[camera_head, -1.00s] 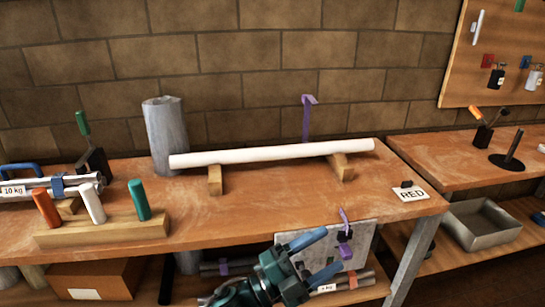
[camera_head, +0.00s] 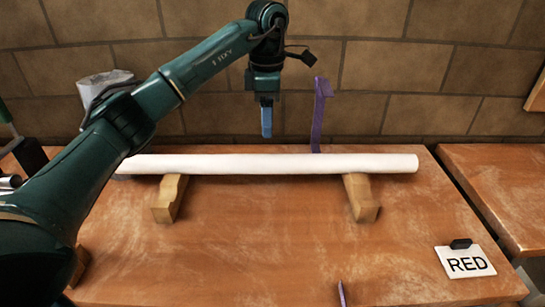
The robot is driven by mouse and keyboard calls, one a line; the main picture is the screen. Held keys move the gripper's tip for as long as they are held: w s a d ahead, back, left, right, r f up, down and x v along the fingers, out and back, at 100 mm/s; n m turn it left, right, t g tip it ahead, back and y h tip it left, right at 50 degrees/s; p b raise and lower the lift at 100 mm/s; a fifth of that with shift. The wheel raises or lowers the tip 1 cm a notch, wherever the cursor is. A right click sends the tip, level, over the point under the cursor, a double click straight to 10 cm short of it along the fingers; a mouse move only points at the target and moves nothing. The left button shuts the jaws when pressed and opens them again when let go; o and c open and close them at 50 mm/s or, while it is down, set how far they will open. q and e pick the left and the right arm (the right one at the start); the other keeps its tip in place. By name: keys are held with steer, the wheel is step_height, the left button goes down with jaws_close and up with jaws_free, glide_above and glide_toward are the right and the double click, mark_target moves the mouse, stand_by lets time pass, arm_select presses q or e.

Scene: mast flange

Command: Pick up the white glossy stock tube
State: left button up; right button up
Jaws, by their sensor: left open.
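The white glossy stock tube (camera_head: 330,163) lies level across two wooden blocks, the left block (camera_head: 169,198) and the right block (camera_head: 360,197), on the wooden bench (camera_head: 260,260). My right gripper is not in view.
A purple upright piece (camera_head: 319,115) stands behind the tube, right of my gripper. A RED card (camera_head: 466,262) lies at the front right. The bench front is mostly clear.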

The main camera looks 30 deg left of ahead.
mark_target(265, 156)
arm_select(q)
steer(key=f, duration=0.6)
steer(key=shift+s+f, duration=0.2)
steer(key=shift+f, duration=0.15)
steer(key=shift+a+f+p, duration=0.15)
steer(key=shift+f+p, duration=0.05)
steer(key=shift+f, duration=1.15)
steer(key=shift+a+f+p, duration=0.1)
steer(key=shift+f+p, duration=0.1)
steer(key=shift+f, duration=1.15)
steer(key=shift+c, duration=0.2)
steer(key=c, duration=1.3)
steer(key=shift+r, duration=0.1)
steer(key=shift+c, duration=0.5)
steer(key=shift+r, duration=0.1)
